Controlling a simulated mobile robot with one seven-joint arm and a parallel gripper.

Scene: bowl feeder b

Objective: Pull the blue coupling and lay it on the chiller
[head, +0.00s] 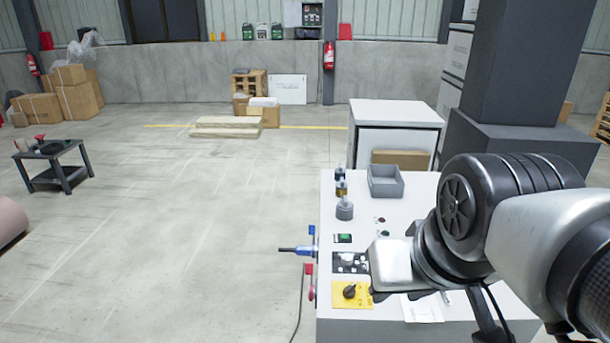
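A blue coupling (303,251) sticks out sideways from the left side of a white cabinet (408,218) with controls on its top. A thin dark end points left from the coupling, and a blue lever (311,232) stands just above it. My gripper (386,266) is over the cabinet top, to the right of the coupling and apart from it in the picture. Its fingers cannot be made out, so its opening does not show. The frame does not make clear whether this cabinet or the white box unit (396,113) behind it is the chiller.
A red fitting (309,269) sits just below the coupling, with a dark cable hanging to the floor. The cabinet top carries a grey bin (385,182), a grey cylindrical part (344,211) and a yellow switch plate (351,295). The floor to the left is open.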

